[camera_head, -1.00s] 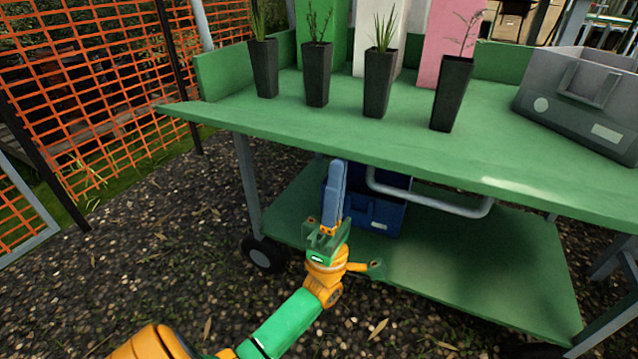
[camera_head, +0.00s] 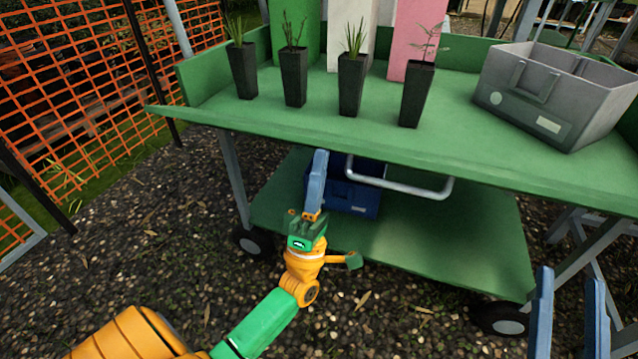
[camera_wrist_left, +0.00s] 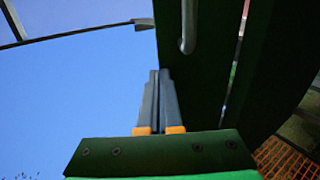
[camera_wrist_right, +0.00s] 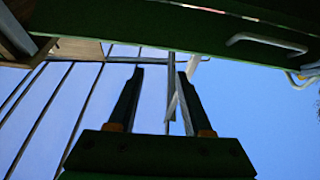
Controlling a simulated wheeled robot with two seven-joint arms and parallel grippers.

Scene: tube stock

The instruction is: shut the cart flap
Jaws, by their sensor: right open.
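The green cart's flap (camera_head: 330,133) juts out along the front edge of the upper deck and looks open. Its grey bar handle (camera_head: 410,190) hangs below it; in the left wrist view it shows as a grey bar (camera_wrist_left: 188,28). My left gripper (camera_head: 318,157) points up, its tips at the flap's underside left of the handle. I cannot tell whether they touch. Its fingers (camera_wrist_left: 157,80) are together with nothing visible between them. My right gripper (camera_head: 570,275) is open and empty at the lower right, below the flap's right part.
Several black pots of plants (camera_head: 350,85) and a grey crate (camera_head: 550,95) stand on the upper deck. A blue box (camera_head: 352,197) sits on the lower shelf (camera_head: 450,240). Orange fencing (camera_head: 70,100) is at the left. Gravel lies open in front.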

